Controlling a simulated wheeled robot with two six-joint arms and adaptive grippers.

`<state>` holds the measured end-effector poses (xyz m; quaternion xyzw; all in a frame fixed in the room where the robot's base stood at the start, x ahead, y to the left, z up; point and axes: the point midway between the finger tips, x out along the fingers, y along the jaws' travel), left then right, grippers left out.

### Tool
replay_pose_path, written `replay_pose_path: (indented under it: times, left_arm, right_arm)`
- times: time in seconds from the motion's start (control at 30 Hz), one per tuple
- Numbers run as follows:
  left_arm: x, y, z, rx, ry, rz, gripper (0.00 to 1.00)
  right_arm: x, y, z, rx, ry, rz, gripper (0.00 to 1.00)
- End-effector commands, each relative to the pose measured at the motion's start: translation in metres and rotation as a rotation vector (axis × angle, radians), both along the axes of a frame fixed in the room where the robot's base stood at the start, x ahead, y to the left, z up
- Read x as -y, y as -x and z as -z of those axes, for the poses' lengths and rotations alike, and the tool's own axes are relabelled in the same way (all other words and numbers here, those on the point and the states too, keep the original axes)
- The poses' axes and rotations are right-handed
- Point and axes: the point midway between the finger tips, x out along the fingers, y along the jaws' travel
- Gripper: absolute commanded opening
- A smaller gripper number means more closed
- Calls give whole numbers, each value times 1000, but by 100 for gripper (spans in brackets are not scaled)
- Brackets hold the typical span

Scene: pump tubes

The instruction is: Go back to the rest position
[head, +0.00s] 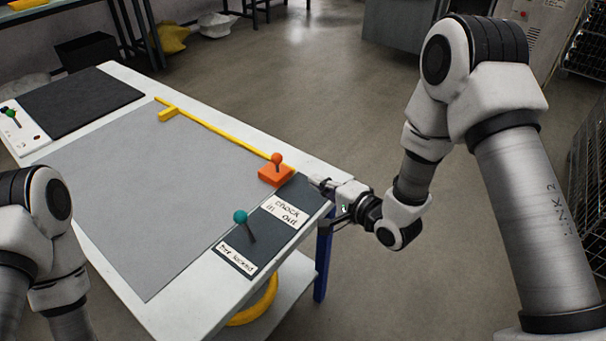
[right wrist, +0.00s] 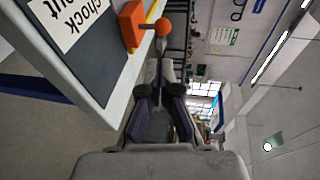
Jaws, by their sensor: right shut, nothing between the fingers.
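My right gripper (head: 322,184) is shut and empty at the right edge of the table, beside the dark label panel. It also shows in the right wrist view (right wrist: 157,92), with its fingers together and the table edge to the left. My right arm reaches in from the right of the head view. Part of my left arm shows at the lower left, but its gripper is out of view. An orange block with a ball-topped stick (head: 276,172) sits at the table's right edge, close to the right gripper and apart from it.
A white table (head: 325,172) carries a grey mat (head: 150,190), a yellow bar (head: 215,132) and a dark panel (head: 262,236) with "chock in / out" and another label. A teal ball-topped lever (head: 241,218) stands on the panel. Floor right of the table is clear; a wire rack (head: 590,170) stands far right.

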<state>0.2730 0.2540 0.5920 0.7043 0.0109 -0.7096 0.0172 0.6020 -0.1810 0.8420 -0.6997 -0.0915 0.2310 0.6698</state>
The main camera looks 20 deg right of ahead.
Motion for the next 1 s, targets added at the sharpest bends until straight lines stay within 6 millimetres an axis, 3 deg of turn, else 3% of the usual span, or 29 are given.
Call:
replay_pose_path:
  times: [0.3,0.37,0.43,0.57,0.6,0.67,0.7,0.8,0.83,0.9,1.0]
  left_arm:
    - [0,0,-2,-1,0,0,74]
    - [0,0,-9,-1,0,0,74]
    - [0,0,-22,-1,0,0,74]
    - [0,0,-45,-1,0,0,74]
    - [0,0,-50,-1,0,0,74]
    - [0,0,-57,-1,0,0,74]
    - [0,0,-60,-1,0,0,74]
    - [0,0,-60,-1,0,0,74]
    - [0,0,-59,-1,0,0,74]
    - [0,0,-58,-1,0,0,74]
    - [0,0,-57,-1,0,0,74]
  right_arm:
    - [7,16,-1,-9,0,0,0]
    - [5,22,8,-41,3,-4,0]
    - [0,40,30,-118,10,-15,0]
    - [7,106,102,-377,170,4,0]
    - [13,135,125,-462,286,-20,0]
    - [25,181,154,-581,483,-93,0]
    - [34,214,169,-658,619,-169,0]
    - [56,284,189,-799,928,-445,0]
    - [61,297,191,-820,991,-525,0]
    - [69,318,192,-838,1093,-693,0]
    - [71,330,192,-811,1166,-854,0]
